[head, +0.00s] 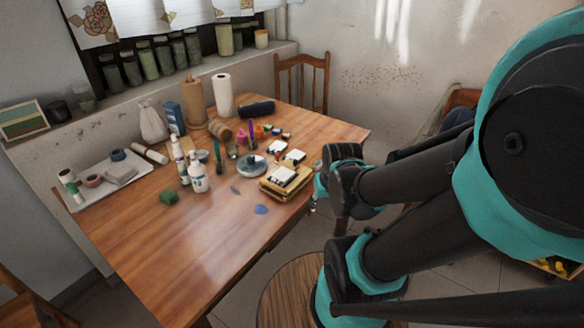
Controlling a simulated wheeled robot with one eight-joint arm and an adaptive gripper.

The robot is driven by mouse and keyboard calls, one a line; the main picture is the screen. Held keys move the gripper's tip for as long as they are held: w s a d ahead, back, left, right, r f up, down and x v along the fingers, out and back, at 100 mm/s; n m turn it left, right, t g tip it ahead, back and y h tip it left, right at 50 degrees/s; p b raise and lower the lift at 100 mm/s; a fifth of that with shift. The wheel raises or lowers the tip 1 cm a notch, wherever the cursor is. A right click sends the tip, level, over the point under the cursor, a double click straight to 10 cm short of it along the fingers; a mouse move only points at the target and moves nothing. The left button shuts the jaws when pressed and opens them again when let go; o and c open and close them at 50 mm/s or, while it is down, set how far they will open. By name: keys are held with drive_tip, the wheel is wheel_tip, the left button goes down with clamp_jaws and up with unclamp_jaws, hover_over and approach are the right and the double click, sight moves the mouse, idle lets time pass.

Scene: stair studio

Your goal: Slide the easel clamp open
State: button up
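I cannot make out an easel or its clamp in the head view. My arm, black with teal joints, fills the right side and hides much of what is behind it. My gripper's fingers do not show.
A wooden table (150,262) bears bottles, jars, paper rolls and paint pots. A tray (98,193) lies at its left. A wooden chair (304,66) stands behind it. A round wooden top (283,297) is below my arm. The table's front left is clear.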

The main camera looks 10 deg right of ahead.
drive_tip(key=shift+c, duration=0.3)
drive_tip(key=g, duration=0.4)
approach(293, 166)
drive_tip(key=f, duration=0.6)
drive_tip(key=shift+w+d+f, duration=0.1)
drive_tip(key=shift+w+d, duration=0.05)
drive_tip(key=shift+d, duration=0.25)
clamp_jaws()
idle(0.3)
